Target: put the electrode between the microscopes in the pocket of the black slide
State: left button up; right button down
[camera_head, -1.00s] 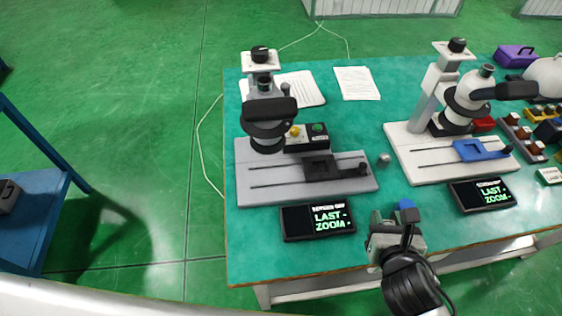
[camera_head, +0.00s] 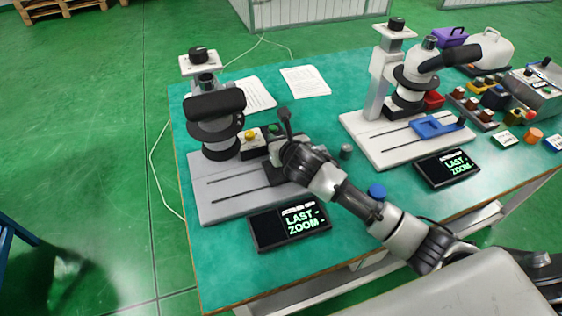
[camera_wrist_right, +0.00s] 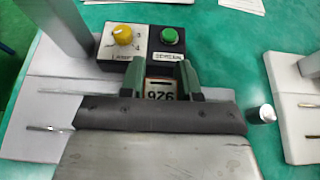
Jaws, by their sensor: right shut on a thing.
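My right gripper (camera_head: 276,153) is over the grey microscope base at the left, at the black slide (camera_head: 277,174). In the right wrist view the gripper (camera_wrist_right: 162,85) is shut on a small block with a pale face, dark digits and a brownish strip, which I take to be the electrode (camera_wrist_right: 161,94). The slide's pocket is hidden behind my gripper, so I cannot tell whether the block touches it. The left microscope (camera_head: 215,120) and right microscope (camera_head: 410,80) stand upright. My left gripper is not in view.
A small grey metal cylinder (camera_head: 346,152) stands between the microscopes; it also shows in the wrist view (camera_wrist_right: 262,114). A blue round piece (camera_head: 377,191) is near my forearm. A control box (camera_head: 253,146) stands behind the slide. A display (camera_head: 290,226) lies in front.

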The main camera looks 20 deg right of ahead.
jog(key=shift+f+b, duration=0.3)
jog(key=shift+f, duration=2.8)
jog(key=c, duration=0.8)
grip_release()
jog(key=shift+f, duration=0.1)
jog(key=v, duration=1.2)
jog(key=shift+p, duration=0.35)
jog(key=shift+s, duration=0.1)
